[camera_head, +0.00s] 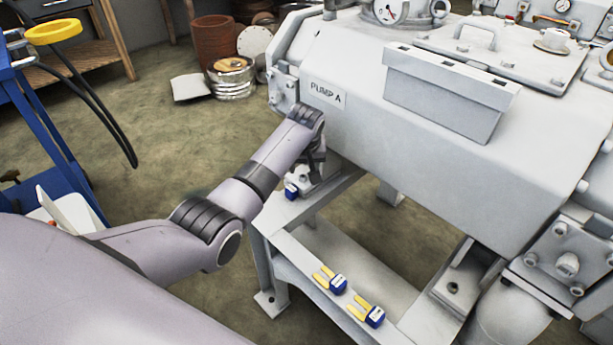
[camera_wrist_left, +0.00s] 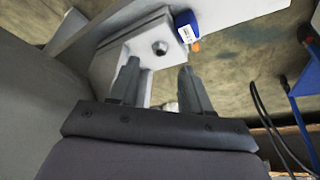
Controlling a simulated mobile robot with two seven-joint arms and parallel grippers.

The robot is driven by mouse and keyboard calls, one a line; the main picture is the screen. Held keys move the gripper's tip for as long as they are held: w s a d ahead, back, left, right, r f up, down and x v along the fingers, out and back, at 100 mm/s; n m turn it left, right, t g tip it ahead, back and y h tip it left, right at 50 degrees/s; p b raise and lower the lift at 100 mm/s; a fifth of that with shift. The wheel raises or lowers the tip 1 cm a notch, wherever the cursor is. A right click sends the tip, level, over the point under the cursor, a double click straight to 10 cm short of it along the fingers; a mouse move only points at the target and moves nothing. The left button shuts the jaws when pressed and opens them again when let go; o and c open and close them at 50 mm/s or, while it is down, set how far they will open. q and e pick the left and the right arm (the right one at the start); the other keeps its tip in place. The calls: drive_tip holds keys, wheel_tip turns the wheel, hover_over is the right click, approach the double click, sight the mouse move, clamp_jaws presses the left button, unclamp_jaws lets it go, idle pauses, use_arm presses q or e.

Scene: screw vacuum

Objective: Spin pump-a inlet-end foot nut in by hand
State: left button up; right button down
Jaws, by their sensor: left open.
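The big grey-white pump body with the "PUMP A" plate (camera_head: 324,93) fills the right of the head view. In the head view its near-left foot (camera_head: 326,182) rests on the light frame, partly hidden by my left gripper (camera_head: 316,170). In the left wrist view my left gripper (camera_wrist_left: 158,82) is open, its two fingers apart with nothing between their tips. A dark nut or stud end (camera_wrist_left: 160,48) shows on the pale foot block (camera_wrist_left: 133,58), beyond and between the fingertips. I cannot tell how far it is screwed in. My right gripper is not in view.
A small blue object (camera_head: 291,191) sits on the frame beside the foot. A blue cart (camera_head: 45,130) with a hanging dark hose stands at left. Open floor lies between.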

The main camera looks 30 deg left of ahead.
sight(303, 176)
use_arm(q)
drive_tip(key=b+x, duration=0.2)
drive_tip(key=x, duration=0.1)
drive_tip(key=shift+w+f, duration=0.1)
drive_tip(key=shift+f, duration=0.25)
drive_tip(key=shift+w+a+f+b, duration=0.2)
drive_tip(key=shift+w+f+b, duration=0.05)
drive_tip(key=shift+f+b, duration=0.25)
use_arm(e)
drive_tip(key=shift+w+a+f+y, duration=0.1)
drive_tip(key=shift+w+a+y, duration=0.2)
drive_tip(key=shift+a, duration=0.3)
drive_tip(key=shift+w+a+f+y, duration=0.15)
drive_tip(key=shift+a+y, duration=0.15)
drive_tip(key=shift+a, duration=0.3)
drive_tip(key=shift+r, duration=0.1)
use_arm(q)
clamp_jaws()
